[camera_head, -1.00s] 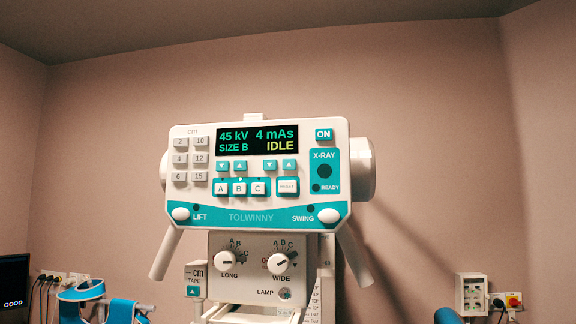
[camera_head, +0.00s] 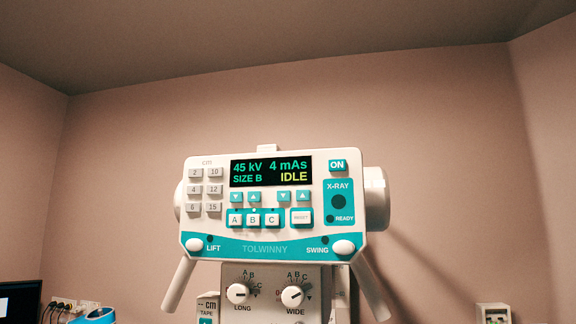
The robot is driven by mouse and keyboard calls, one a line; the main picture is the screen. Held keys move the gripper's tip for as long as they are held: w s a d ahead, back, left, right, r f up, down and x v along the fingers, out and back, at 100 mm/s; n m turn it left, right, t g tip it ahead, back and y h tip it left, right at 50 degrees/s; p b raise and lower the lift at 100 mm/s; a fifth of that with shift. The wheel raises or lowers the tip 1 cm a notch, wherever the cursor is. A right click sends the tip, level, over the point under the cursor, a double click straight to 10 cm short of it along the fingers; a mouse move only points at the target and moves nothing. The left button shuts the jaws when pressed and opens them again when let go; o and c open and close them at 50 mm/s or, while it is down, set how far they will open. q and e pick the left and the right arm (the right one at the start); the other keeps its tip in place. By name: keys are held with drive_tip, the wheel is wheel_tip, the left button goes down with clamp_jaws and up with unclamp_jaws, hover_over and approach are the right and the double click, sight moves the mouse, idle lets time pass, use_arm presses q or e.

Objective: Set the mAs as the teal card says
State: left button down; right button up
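The white and teal X-ray control panel (camera_head: 275,205) faces me in the middle of the head view. Its display (camera_head: 271,171) reads 45 kV, 4 mAs, SIZE B, IDLE. Below the mAs reading are a teal down button (camera_head: 283,196) and a teal up button (camera_head: 303,196). A similar pair (camera_head: 245,197) sits below the kV reading. The A, B and C buttons (camera_head: 254,219) are under them. I cannot make out a teal card with mAs values. Neither of my grippers is in view.
Two pale handles (camera_head: 178,285) slope down from the panel. Below it are the LONG dial (camera_head: 237,293) and the WIDE dial (camera_head: 292,296). A monitor (camera_head: 18,302) is at the lower left, and a wall box (camera_head: 493,314) at the lower right.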

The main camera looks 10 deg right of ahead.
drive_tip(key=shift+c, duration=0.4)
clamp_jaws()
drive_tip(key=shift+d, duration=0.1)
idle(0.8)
